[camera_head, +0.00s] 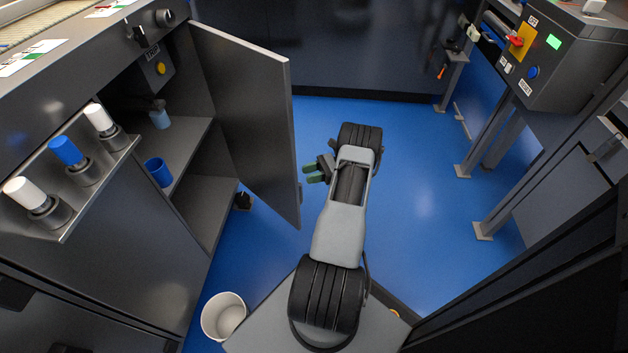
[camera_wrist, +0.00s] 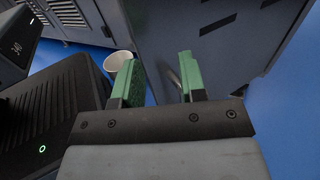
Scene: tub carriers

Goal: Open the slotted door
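The slotted door (camera_head: 245,120) is a dark grey panel on the cabinet at the left. It stands swung well out from the cabinet front, with the inside showing. In the wrist view the door's face (camera_wrist: 235,55) fills the upper middle, with dark slots near the top. A small handle (camera_head: 299,190) shows at the door's free edge in the head view. My gripper (camera_head: 317,170) is just right of that edge. In the wrist view my gripper's (camera_wrist: 158,75) green fingers are apart, with a thin handle bar showing between them; contact cannot be told.
Inside the cabinet are shelves with a blue cup (camera_head: 158,172) and a yellow-marked box (camera_head: 158,68). A white bin (camera_head: 224,316) stands on the floor at lower left. A control box (camera_head: 560,60) stands at upper right. Blue floor (camera_head: 425,200) is clear to the right.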

